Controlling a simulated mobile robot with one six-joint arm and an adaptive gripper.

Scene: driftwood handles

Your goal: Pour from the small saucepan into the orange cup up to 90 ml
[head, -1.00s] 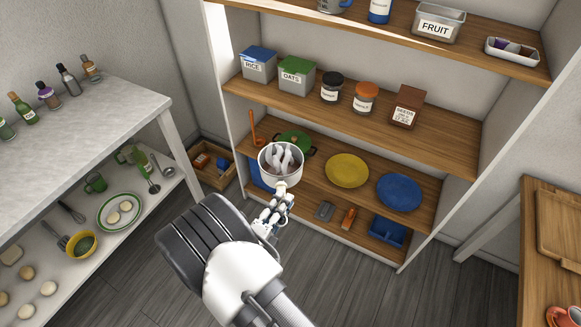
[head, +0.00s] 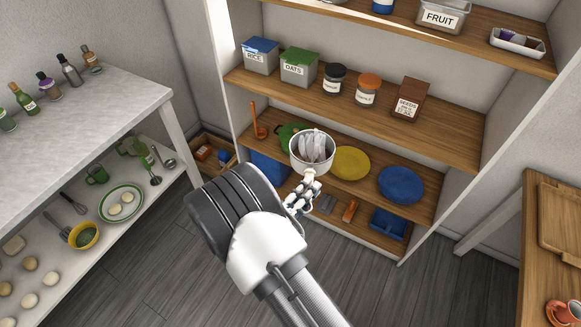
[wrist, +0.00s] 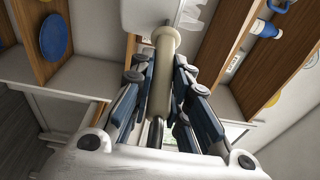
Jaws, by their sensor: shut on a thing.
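The small saucepan (head: 296,158) is pale, and it is held up in front of the shelf unit in the head view. It looks roughly level, with pale grey, shiny streaks inside; I cannot tell how much it holds. My gripper (head: 308,178) is shut on its handle. The wrist view shows the cream handle (wrist: 161,85) between the blue-grey fingers of my gripper (wrist: 162,68). An orange-red cup (head: 566,313) is at the lower right corner of the head view, on the wooden table and partly cut off. It is well apart from the saucepan.
The shelf unit (head: 440,135) stands close behind the saucepan, with a yellow plate (head: 350,163) and a blue plate (head: 400,185). The wooden table (head: 545,225) on the right carries a board (head: 562,228). Open floor (head: 420,290) lies between.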

